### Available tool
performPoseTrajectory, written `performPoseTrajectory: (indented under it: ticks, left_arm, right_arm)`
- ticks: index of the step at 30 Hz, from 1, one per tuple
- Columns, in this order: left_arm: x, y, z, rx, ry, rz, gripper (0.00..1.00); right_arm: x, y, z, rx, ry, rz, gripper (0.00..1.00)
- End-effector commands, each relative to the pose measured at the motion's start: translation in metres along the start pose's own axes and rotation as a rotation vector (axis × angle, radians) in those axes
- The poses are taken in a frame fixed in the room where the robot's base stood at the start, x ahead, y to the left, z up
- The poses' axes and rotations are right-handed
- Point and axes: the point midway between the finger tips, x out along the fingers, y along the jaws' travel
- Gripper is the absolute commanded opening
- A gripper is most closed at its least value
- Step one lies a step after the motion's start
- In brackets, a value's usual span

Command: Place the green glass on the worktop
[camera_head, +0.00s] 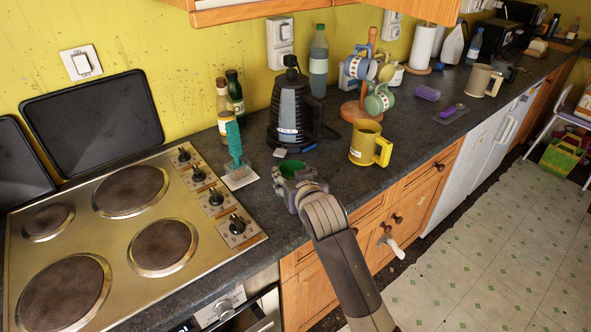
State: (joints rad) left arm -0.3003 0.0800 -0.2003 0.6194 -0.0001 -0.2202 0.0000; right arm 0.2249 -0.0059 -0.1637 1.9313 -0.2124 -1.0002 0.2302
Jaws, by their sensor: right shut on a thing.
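The green glass (291,169) shows as a green rim between the fingers of my right gripper (291,178). The gripper is shut on it, and the gripper and wrist hide most of the glass. The gripper is over the front part of the dark worktop (265,214), to the right of the hob. I cannot tell whether the base of the glass touches the worktop. My left gripper is not in view.
A hob (95,215) fills the left. Close behind the gripper are a green brush (235,143), a dark kettle (288,115) and a yellow mug (368,146). A mug tree (366,75) stands farther back. Bare worktop lies between gripper and yellow mug.

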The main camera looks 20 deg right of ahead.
Motion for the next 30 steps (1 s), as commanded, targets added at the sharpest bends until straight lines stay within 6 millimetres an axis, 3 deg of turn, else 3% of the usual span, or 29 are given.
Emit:
performPoseTrajectory:
  ticks: [3,9,13,20,30]
  left_arm:
    - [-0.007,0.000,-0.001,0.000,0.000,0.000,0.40]
    - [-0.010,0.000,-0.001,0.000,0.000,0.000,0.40]
    - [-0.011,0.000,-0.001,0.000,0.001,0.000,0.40]
    - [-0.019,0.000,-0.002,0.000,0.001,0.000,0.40]
    - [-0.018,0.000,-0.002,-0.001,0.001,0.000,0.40]
  right_arm:
    - [0.022,0.007,-0.011,-0.002,0.003,0.002,0.19]
    - [0.044,0.014,-0.016,-0.001,0.003,0.000,0.19]
    - [0.049,0.015,-0.012,-0.001,0.001,0.000,0.19]
    - [0.059,0.014,0.014,-0.002,0.001,0.000,0.19]
    - [0.061,0.014,0.018,-0.001,0.004,-0.001,0.19]
